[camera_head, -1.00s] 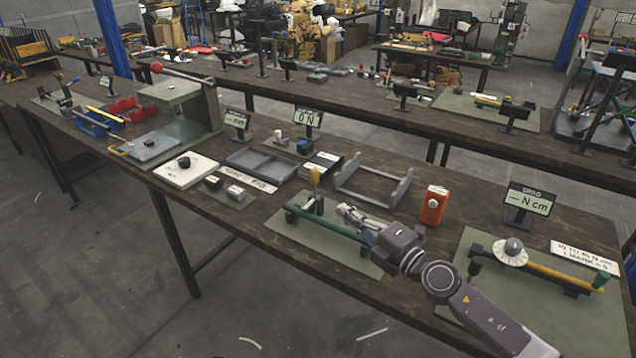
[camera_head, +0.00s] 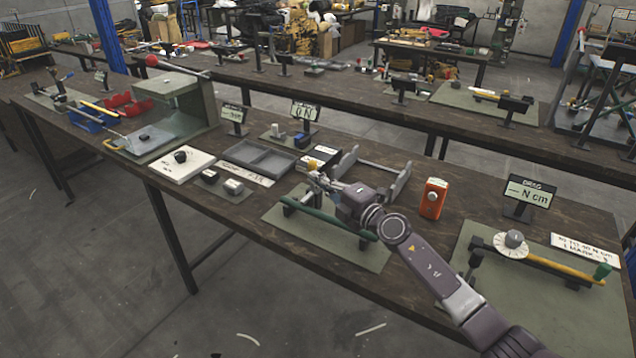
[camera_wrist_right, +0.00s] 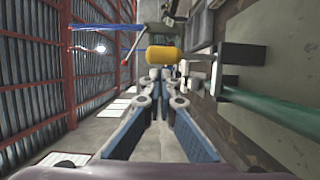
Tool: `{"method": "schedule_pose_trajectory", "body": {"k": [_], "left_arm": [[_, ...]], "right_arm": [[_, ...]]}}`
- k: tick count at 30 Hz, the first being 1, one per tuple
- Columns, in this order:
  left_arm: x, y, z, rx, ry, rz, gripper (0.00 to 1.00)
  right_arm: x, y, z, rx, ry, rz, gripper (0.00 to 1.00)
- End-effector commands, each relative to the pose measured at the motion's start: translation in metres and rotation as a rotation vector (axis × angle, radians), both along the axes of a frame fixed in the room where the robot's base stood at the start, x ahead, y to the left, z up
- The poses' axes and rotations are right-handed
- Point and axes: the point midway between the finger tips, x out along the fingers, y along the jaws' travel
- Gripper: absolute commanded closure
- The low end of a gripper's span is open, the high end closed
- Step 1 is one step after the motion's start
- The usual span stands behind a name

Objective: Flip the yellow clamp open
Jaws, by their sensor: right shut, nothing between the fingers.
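The clamp's yellow handle (camera_wrist_right: 164,55) is a short rounded cylinder just beyond my fingertips in the right wrist view. In the head view, the clamp stands near the left end of a dark green bar (camera_head: 330,222) on a green mat (camera_head: 290,237). There my gripper partly hides it. My right gripper (camera_wrist_right: 160,78) is shut and empty, its tips close to the yellow handle; whether they touch, I cannot tell. It also shows in the head view (camera_head: 318,182), above the bar. My left gripper is not in view.
A grey U-shaped frame (camera_head: 408,180) stands behind my right arm. An orange box (camera_head: 433,198) is to its right. A dial fixture with a yellow bar (camera_head: 560,270) sits at far right. A grey tray (camera_head: 258,160) and small blocks lie to the left.

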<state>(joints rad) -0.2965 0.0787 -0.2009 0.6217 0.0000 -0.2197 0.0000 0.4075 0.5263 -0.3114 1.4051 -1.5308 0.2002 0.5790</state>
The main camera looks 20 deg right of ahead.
Motion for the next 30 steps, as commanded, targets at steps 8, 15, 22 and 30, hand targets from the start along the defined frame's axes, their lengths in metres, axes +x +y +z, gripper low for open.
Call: {"method": "schedule_pose_trajectory", "body": {"k": [8,15,22,30], "left_arm": [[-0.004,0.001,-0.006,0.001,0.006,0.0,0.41],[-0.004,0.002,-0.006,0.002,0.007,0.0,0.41],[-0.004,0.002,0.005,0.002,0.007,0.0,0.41],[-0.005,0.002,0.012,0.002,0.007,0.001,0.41]], "right_arm": [[0.009,-0.004,0.001,0.001,-0.001,0.001,1.0],[0.009,-0.004,0.001,0.001,-0.001,0.0,1.0],[0.011,-0.007,0.005,0.028,0.022,0.0,1.0],[0.013,-0.01,0.005,0.062,0.047,0.0,1.0]]}}
